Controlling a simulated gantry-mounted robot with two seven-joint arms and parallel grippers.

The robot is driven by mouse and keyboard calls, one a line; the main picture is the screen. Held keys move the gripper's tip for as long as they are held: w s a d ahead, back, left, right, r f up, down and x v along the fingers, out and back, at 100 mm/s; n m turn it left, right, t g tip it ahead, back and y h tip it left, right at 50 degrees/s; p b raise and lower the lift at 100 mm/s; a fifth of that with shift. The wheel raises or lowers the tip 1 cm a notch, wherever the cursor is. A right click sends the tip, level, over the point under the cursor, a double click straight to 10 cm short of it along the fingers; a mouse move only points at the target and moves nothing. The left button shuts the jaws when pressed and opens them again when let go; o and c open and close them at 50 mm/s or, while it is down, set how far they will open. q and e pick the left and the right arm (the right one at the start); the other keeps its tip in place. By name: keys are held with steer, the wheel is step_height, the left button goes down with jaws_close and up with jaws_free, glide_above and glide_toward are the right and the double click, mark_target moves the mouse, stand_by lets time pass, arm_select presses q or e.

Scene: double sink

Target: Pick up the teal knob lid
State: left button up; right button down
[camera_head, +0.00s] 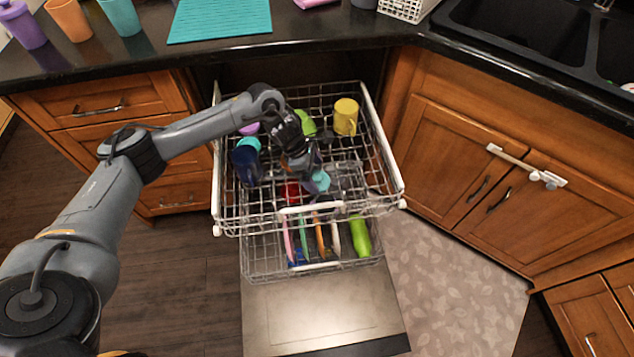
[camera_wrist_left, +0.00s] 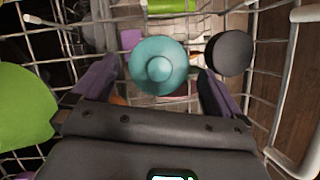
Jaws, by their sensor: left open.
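The teal knob lid (camera_wrist_left: 158,66) is round with a small raised knob in its middle. It lies between the two fingers of my left gripper (camera_wrist_left: 156,88) in the left wrist view, with the fingers spread on either side. In the head view the lid (camera_head: 319,182) shows in the dishwasher's upper rack, just beyond the fingertips of my left gripper (camera_head: 304,166), which hangs low over the rack. The gripper is open. I cannot tell whether a finger touches the lid. My right gripper is not in view.
The white wire upper rack (camera_head: 395,178) is pulled out over the lower rack. A yellow mug (camera_head: 346,117), a dark blue cup (camera_head: 246,166) and a red item (camera_head: 291,191) stand around the gripper. A dark round item (camera_wrist_left: 229,53) sits close beside the right finger.

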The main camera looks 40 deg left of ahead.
arm_select(q)
steer(key=shift+x, duration=0.85)
steer(key=shift+r, duration=0.1)
steer(key=shift+c, duration=0.6)
steer(key=c, duration=0.7)
